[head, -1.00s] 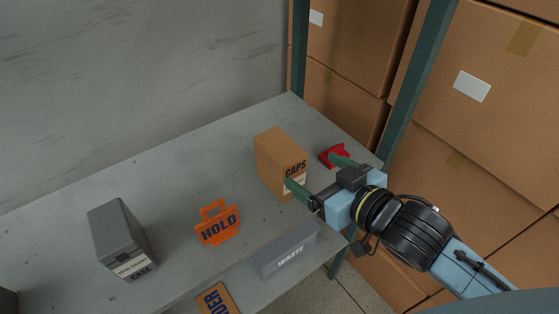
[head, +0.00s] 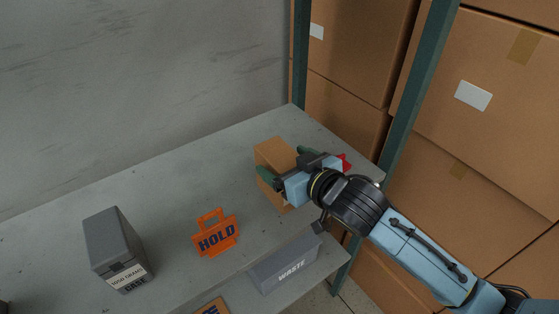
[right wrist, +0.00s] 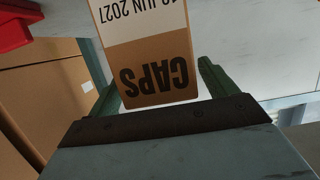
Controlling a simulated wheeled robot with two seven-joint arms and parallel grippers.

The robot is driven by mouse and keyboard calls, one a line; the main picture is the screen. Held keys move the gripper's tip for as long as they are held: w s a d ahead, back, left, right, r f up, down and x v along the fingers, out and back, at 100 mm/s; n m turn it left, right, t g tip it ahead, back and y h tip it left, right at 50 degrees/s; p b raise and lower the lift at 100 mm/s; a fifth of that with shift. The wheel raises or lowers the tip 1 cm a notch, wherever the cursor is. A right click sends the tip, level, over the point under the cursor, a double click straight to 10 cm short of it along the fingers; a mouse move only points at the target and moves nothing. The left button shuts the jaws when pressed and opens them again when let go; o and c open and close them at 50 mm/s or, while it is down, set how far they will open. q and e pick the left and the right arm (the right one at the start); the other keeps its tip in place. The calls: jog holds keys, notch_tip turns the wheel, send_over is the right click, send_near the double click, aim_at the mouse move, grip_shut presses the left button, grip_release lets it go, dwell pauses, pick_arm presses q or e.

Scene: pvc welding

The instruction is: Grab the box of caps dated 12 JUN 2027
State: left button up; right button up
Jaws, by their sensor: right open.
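The brown caps box (head: 272,153) stands on the grey shelf top, partly hidden by my right gripper. In the right wrist view the box (right wrist: 150,62) appears upside down, with CAPS on it and a white label reading JUN 2027; the day is cut off at the frame's top. My right gripper (head: 281,162) is open, its green fingers on either side of the box. In the right wrist view small gaps show between the fingers (right wrist: 158,76) and the box, so I see no grip. My left gripper is not in view.
A grey case (head: 108,243) is further left. A grey WASTE bin (head: 285,264) is at the front edge. A red object (head: 346,162) lies right of the box, near the green post (head: 408,105).

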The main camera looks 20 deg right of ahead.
jog(key=c, duration=1.6)
